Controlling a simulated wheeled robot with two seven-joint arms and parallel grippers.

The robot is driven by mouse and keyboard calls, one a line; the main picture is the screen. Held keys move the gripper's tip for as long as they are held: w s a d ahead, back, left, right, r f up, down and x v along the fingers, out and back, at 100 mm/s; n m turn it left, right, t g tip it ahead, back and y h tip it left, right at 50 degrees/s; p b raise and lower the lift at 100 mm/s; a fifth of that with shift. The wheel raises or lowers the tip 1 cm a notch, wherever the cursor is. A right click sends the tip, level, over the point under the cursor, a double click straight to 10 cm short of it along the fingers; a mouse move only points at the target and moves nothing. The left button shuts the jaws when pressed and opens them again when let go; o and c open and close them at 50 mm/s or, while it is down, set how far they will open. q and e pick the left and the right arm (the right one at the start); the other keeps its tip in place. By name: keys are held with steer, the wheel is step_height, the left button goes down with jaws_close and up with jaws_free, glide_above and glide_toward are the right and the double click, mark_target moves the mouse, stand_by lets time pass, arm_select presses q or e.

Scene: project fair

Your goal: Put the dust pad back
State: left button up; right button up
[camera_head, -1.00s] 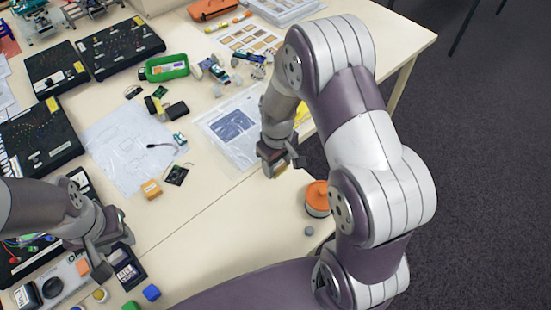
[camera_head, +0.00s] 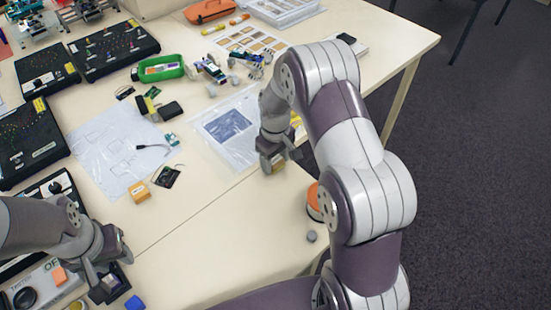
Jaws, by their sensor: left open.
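I cannot say for certain which thing is the dust pad. My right gripper (camera_head: 274,162) points down near the table's front right part, with a small tan block (camera_head: 279,166) between its fingers. The block is partly hidden by the fingers, and its height over the table is hard to judge. My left gripper (camera_head: 108,274) is open at the lower left, over a small dark box (camera_head: 119,290), which it partly covers. An orange-yellow block (camera_head: 139,192) lies on the table between the grippers.
An orange-topped round tub (camera_head: 313,203) stands beside my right arm, partly hidden by it, with a grey knob (camera_head: 311,236) nearby. Black boards (camera_head: 115,48), a green-framed case (camera_head: 160,68) and paper sheets (camera_head: 115,145) fill the left and back. The table's front middle (camera_head: 205,240) is clear.

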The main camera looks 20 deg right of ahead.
mark_target(275, 160)
steer(key=shift+o, duration=0.8)
step_height(275, 160, up, 12)
steer(key=b, duration=0.1)
steer(key=s+a+f+m, duration=0.1)
steer(key=s+a, duration=0.1)
steer(key=s, duration=0.6)
steer(key=s+a+f+m+t, duration=0.1)
steer(key=s+a+m, duration=0.1)
steer(key=s, duration=0.7)
steer(key=shift+a+f+m, duration=0.15)
steer(key=shift+f+m, duration=0.1)
steer(key=shift+m, duration=0.05)
